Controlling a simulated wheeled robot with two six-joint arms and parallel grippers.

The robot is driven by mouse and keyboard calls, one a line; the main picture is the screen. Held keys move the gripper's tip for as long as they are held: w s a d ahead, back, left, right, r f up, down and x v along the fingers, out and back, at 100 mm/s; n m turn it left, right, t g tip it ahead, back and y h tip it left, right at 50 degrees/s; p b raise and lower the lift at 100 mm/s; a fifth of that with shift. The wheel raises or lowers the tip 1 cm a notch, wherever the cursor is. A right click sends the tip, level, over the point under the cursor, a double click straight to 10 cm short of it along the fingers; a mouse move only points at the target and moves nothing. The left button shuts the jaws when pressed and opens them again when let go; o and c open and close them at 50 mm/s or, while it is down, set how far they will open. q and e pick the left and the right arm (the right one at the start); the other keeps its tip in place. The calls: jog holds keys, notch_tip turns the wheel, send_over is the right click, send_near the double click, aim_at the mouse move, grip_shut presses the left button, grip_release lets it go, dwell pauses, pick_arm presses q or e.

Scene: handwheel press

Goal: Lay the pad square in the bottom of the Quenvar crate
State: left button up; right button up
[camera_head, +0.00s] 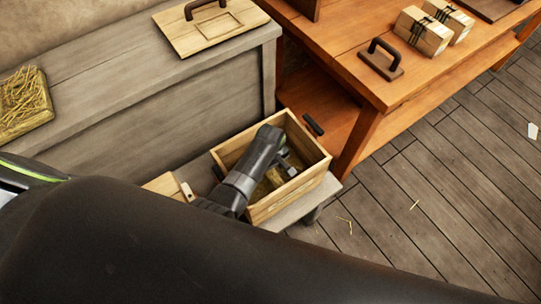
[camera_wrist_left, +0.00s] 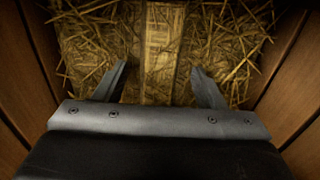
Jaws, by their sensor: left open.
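The open wooden crate (camera_head: 262,206) stands on a low grey bench, with a dark handle on its right side. My left gripper (camera_head: 285,168) reaches down inside it. In the left wrist view the gripper (camera_wrist_left: 160,72) is open, its fingers apart and nothing visible between the tips. Below it, straw (camera_wrist_left: 230,45) lies at the crate's bottom on both sides of a pale wooden strip (camera_wrist_left: 160,50). I cannot tell whether this is the pad or loose filling. A straw-topped square (camera_head: 24,103) lies on the grey chest at the far left. My right gripper is not in view.
A wooden lid (camera_head: 212,31) with a dark handle lies on the grey chest (camera_head: 110,75). The orange table (camera_head: 345,62) at the right holds a dark-handled block (camera_head: 381,62) and tied packages (camera_head: 422,32). Crate walls surround my gripper closely. The plank floor at right is mostly clear.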

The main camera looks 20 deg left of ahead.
pick_arm(q)
notch_tip(320, 180, up, 17)
jog(key=p, duration=0.2)
jog(key=shift+p, duration=0.3)
notch_tip(320, 180, up, 4)
jog(key=p, duration=0.6)
jog(key=shift+f, duration=0.1)
dwell(0.4)
